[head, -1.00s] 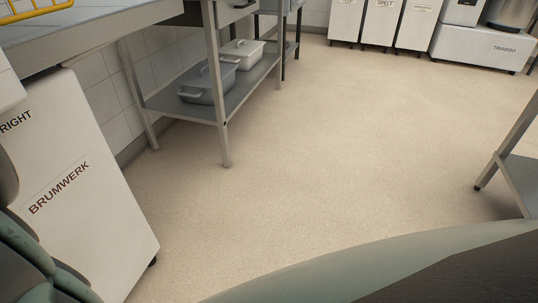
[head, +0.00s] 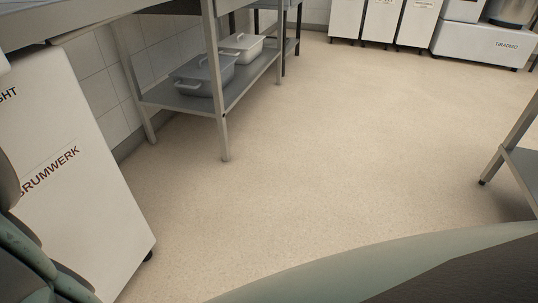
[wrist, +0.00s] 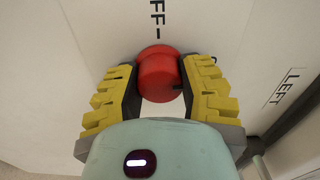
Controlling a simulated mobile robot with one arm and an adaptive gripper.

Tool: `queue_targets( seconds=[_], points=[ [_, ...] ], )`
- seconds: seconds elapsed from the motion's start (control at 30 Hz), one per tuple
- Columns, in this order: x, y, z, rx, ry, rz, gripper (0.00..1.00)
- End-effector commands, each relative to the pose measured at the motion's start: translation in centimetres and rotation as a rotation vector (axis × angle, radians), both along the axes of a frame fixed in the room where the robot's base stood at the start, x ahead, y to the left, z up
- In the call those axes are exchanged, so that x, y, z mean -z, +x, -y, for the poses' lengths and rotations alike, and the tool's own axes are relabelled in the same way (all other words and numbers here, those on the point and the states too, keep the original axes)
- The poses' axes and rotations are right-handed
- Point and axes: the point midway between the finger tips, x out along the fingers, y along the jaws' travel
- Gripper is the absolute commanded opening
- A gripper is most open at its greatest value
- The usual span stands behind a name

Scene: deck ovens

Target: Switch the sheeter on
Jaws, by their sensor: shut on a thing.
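A red round knob (wrist: 158,77) sticks out from a white panel (wrist: 215,28) in the wrist view. My gripper (wrist: 161,70) has its two yellow ridged fingers on either side of the knob and is shut on it. Black letters reading "FF-" stand on the panel above the knob, and the word "LEFT" is at the right. A small dark mark shows on the knob's right side. In the head view, a white machine marked "BRUMWERK" (head: 75,215) stands at the left edge, partly cut off. My gripper and the knob are not seen there.
A steel table (head: 222,110) with a lower shelf holds two lidded pans (head: 203,76) beyond the white machine. White bins (head: 380,20) and a machine marked "TIRADISO" (head: 480,45) stand at the back. Another table's leg (head: 507,145) is at right. The floor between is clear.

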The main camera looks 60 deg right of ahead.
Motion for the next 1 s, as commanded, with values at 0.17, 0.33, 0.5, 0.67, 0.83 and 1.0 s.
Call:
queue_targets(
  seconds=[0.17,0.33,0.5,0.67,0.83,1.0],
  points=[
    [0.38,-0.03,0.03,0.000,0.072,-0.028,0.03],
    [0.33,-0.03,0.05,0.001,0.111,-0.038,0.03],
    [0.31,-0.04,0.04,0.001,0.125,-0.043,0.03],
    [0.31,-0.04,0.03,0.001,0.127,-0.044,0.03],
    [0.32,-0.06,0.01,0.000,0.126,-0.044,0.03],
    [0.24,-0.04,0.02,0.001,0.126,-0.042,0.58]
  ],
)
